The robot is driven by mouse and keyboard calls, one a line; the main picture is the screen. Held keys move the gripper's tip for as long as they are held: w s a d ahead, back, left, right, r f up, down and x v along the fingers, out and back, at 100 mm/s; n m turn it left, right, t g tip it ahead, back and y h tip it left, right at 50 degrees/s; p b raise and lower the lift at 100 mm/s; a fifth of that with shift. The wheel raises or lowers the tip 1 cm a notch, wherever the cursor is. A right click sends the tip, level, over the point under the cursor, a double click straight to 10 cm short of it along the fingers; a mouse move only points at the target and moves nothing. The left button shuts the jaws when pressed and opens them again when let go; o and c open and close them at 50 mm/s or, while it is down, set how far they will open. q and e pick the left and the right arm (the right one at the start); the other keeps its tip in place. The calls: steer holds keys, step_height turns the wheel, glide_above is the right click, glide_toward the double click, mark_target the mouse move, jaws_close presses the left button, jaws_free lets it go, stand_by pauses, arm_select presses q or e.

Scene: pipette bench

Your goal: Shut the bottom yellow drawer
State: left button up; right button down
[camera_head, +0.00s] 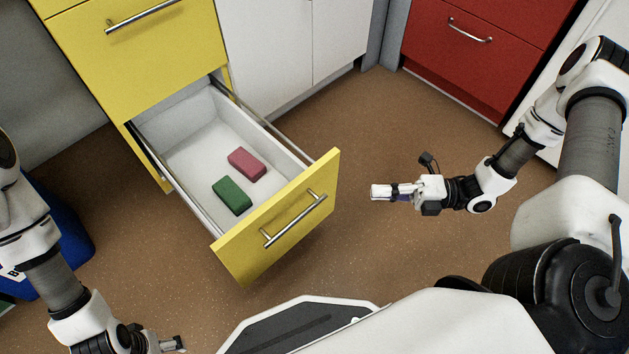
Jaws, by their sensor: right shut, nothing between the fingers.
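The bottom yellow drawer (236,252) is pulled well out of its cabinet, with its white inside showing. Its metal bar handle (294,220) is on the front panel. A pink block (246,164) and a green block (232,196) lie on the drawer floor. My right gripper (378,192) is shut and empty, to the right of the drawer front and apart from it, pointing left. My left gripper (176,344) is at the bottom edge of the view, below the drawer and apart from it. It is small and partly cut off, so its jaws are unclear.
The upper yellow drawer (140,55) is shut above. White cabinets (285,50) and a red cabinet (470,50) stand behind. A blue bin (70,245) is at the left, partly behind my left arm. Brown floor (370,130) is clear right of the drawer.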

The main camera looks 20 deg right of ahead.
steer(key=b, duration=0.6)
glide_toward(306, 179)
steer(key=s+a, duration=0.1)
steer(key=a, duration=0.4)
steer(key=shift+w+a+f+b, duration=0.15)
steer(key=shift+w+b, duration=0.15)
steer(key=shift+w, duration=0.3)
steer(key=shift+w+a+f+b, duration=0.1)
steer(key=shift+w+b, duration=0.2)
steer(key=shift+w, duration=0.3)
steer(key=shift+w+a+r, duration=0.1)
steer(key=shift+w, duration=0.3)
arm_select(q)
step_height(306, 179, down, 8)
steer(key=shift+r, duration=0.15)
arm_select(e)
steer(key=shift+w+r, duration=0.15)
arm_select(q)
steer(key=shift+w, duration=0.15)
arm_select(e)
steer(key=shift+w+a, duration=0.1)
